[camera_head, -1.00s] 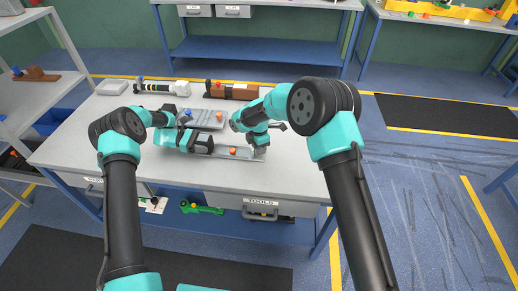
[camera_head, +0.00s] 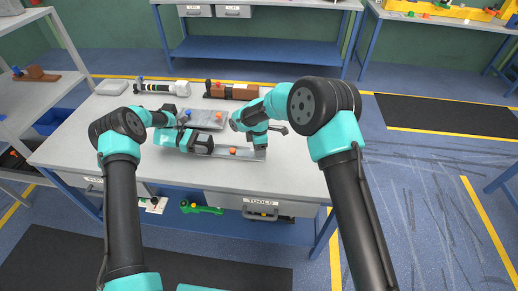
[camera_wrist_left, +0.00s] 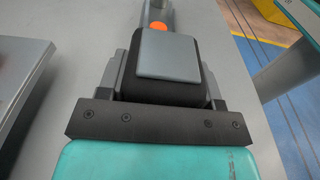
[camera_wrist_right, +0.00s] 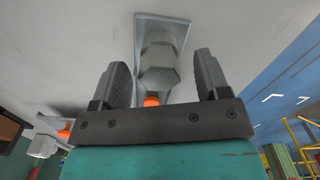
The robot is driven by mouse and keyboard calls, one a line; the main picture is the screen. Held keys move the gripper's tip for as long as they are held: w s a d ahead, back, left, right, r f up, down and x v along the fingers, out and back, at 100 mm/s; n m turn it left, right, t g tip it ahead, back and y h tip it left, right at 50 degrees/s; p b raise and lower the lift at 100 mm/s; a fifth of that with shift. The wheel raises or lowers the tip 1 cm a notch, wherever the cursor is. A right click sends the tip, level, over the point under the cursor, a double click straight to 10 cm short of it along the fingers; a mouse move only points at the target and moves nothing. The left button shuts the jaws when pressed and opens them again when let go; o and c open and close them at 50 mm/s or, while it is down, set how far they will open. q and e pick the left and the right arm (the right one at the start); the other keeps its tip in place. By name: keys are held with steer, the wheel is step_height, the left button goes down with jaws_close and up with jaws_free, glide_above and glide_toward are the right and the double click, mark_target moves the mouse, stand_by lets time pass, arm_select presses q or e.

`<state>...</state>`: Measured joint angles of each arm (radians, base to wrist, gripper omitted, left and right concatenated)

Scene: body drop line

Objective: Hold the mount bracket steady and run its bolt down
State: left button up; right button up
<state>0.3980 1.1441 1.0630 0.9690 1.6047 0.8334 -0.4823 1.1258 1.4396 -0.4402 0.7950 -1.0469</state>
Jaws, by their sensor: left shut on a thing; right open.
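The mount bracket shows a dark block with a grey top (camera_wrist_left: 168,55) and a flat metal strip (camera_head: 240,154) reaching right along the bench. An orange spot (camera_head: 232,151) sits on the strip; it also shows in the left wrist view (camera_wrist_left: 158,27). My left gripper (camera_head: 203,144) is shut on the block, with a finger on each side. The bolt's grey hex head (camera_wrist_right: 160,66) stands at the bracket's right end. My right gripper (camera_wrist_right: 162,78) is open, with its fingers on either side of the head and gaps visible. In the head view the right gripper hides the bolt.
A grey tray (camera_head: 204,119) lies just behind the left gripper. A brown block (camera_head: 230,91) and a black-and-white cylindrical part (camera_head: 163,87) lie at the back of the bench (camera_head: 110,165). The bench front has free room. A shelf (camera_head: 38,80) stands left.

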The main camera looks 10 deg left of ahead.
arm_select(q)
steer(key=shift+f, duration=0.1)
arm_select(e)
step_height(320, 180, up, 12)
stand_by(0.4)
steer(key=shift+f, duration=0.1)
arm_select(q)
steer(key=o, duration=1.2)
steer(key=a, duration=0.4)
steer(key=a+r, duration=0.1)
steer(key=a, duration=0.7)
steer(key=shift+w+r, duration=0.1)
steer(key=shift+r, duration=0.1)
